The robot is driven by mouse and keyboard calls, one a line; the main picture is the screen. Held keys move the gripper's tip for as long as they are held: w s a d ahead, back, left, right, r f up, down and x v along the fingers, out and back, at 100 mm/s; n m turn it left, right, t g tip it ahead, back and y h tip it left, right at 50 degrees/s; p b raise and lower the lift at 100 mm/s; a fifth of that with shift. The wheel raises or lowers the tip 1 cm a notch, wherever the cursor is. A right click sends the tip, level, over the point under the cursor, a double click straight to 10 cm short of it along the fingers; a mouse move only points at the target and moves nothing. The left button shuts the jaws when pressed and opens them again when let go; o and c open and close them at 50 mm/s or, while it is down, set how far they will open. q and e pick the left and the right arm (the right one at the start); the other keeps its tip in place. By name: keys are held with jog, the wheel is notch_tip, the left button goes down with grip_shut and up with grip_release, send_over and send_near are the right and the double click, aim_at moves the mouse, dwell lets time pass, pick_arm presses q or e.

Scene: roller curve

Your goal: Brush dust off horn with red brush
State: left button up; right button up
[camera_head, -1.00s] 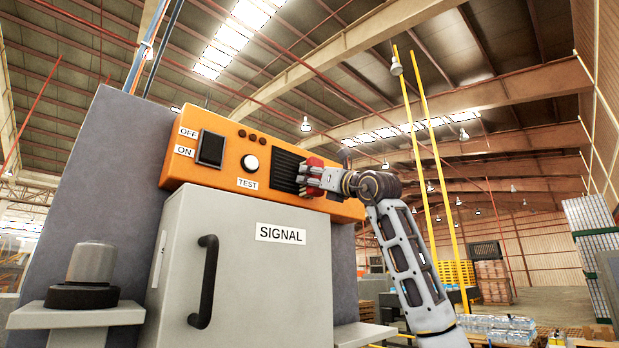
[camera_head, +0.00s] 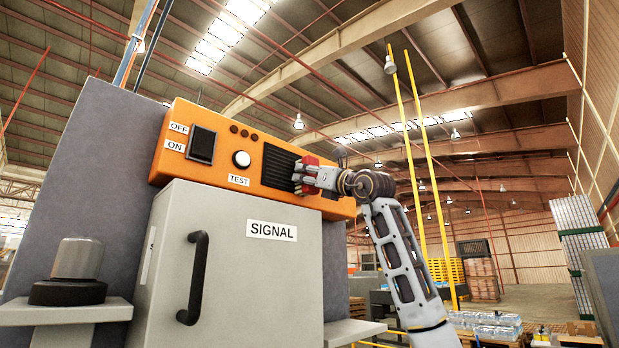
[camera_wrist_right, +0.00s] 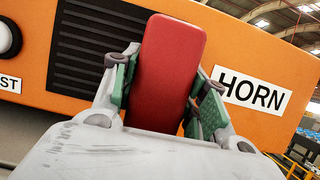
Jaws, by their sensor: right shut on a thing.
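The horn is a black slatted grille (camera_head: 281,168) in the orange panel (camera_head: 226,158). In the right wrist view the grille (camera_wrist_right: 92,50) is behind and left of the brush, next to a HORN label (camera_wrist_right: 253,92). My right gripper (camera_head: 304,176) is shut on the red brush (camera_wrist_right: 172,65), at the right side of the grille. The brush's red back faces the wrist camera and its bristles are hidden, so I cannot tell whether they touch the grille. No dust can be made out. My left gripper is not in view.
Left of the grille are a white TEST button (camera_head: 241,158) and a black OFF/ON switch (camera_head: 201,145). Below is a grey SIGNAL door (camera_head: 250,270) with a black handle (camera_head: 194,278). A grey knob on a black base (camera_head: 75,272) stands on the left ledge.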

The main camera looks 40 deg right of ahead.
aim_at(269, 164)
jog(key=shift+s+a, duration=0.1)
jog(key=shift+a, duration=1.7)
jog(key=shift+a, duration=0.15)
jog(key=shift+s+a+b, duration=0.15)
jog(key=shift+a+b, duration=0.3)
jog(key=shift+a, duration=1.3)
jog(key=shift+a, duration=0.1)
jog(key=shift+s+a, duration=0.15)
jog(key=shift+a, duration=1.65)
jog(key=shift+s, duration=0.15)
